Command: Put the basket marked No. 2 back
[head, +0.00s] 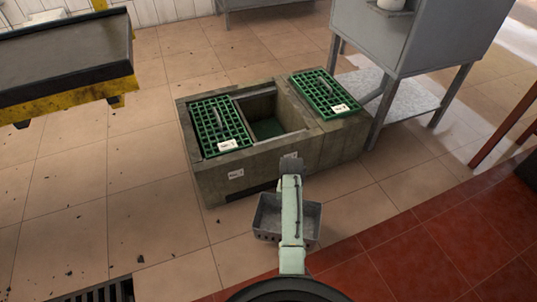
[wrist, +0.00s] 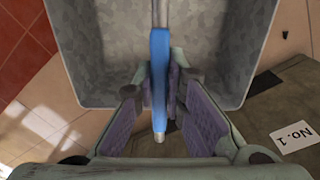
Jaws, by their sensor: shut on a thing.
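A grey basket (head: 267,216) with perforated sides hangs beneath my arm in front of the stone-like box (head: 225,178) in the head view. In the wrist view my gripper (wrist: 160,85) is shut on the basket's blue handle (wrist: 160,60), with a purple-padded finger on each side. The basket's grey inside (wrist: 105,60) looks empty where it shows. No number is visible on the basket. The box has an open compartment (head: 268,127) between two green grates, the left grate (head: 209,115) and the right grate (head: 322,92). A "No. 1" label (wrist: 293,138) shows on the box in the wrist view.
White tags lie on the grates, and another tag (head: 236,174) is on the box's front; their text is too small to read. A grey metal stand (head: 390,40) is close behind the box's right side. A yellow-framed tray (head: 70,60) is at left. The tiled floor at left is mostly clear.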

